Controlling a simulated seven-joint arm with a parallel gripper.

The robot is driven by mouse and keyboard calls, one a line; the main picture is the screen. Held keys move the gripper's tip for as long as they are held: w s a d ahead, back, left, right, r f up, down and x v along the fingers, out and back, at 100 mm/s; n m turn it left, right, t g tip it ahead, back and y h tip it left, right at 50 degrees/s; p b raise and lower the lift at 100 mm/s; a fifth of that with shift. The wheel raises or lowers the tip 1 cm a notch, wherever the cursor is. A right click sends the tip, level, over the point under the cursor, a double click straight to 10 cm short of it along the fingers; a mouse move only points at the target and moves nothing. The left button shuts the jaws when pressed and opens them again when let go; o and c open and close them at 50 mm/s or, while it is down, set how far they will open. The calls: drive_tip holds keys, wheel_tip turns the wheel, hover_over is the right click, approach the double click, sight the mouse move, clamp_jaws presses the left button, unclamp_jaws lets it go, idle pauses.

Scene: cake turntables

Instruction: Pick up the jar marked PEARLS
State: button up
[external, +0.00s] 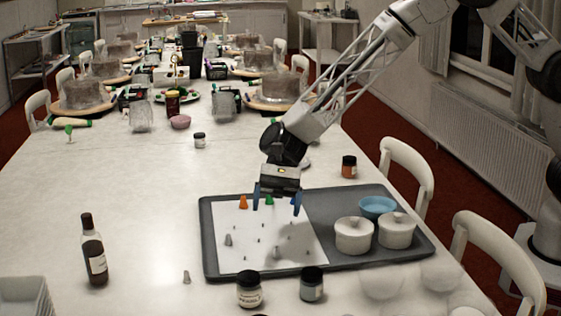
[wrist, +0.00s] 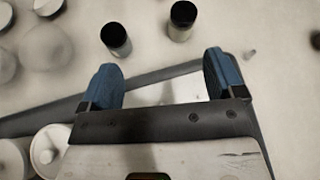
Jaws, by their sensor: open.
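Two dark-lidded jars stand upright on the table in front of the tray. The left one (external: 249,289) has a pale label with print too small to read; it also shows at the top of the wrist view (wrist: 181,24). The right one (external: 312,284) looks greyer, and in the wrist view it stands left of the other (wrist: 116,42). I cannot tell which jar is marked PEARLS. My gripper (external: 277,204) is open and empty above the tray's white sheet, behind both jars; its blue fingers (wrist: 165,85) show in the wrist view.
A dark bottle (external: 93,252) stands left. Other jars stand behind the tray (external: 348,167) and farther back (external: 199,141). The table's left middle is clear.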

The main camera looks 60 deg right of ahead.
drive_tip(key=m+y, duration=0.1)
drive_tip(key=m, duration=0.1)
approach(249, 272)
drive_tip(key=shift+g, duration=0.4)
drive_tip(key=x, duration=0.4)
drive_tip(key=shift+w+d+f, duration=0.1)
drive_tip(key=shift+f, duration=0.2)
drive_tip(key=shift+x, duration=1.35)
drive_tip(key=shift+x, duration=2.6)
drive_tip(key=shift+w+r, duration=0.15)
drive_tip(key=shift+r, duration=0.05)
drive_tip(key=c, duration=1.2)
drive_tip(key=shift+o, duration=0.2)
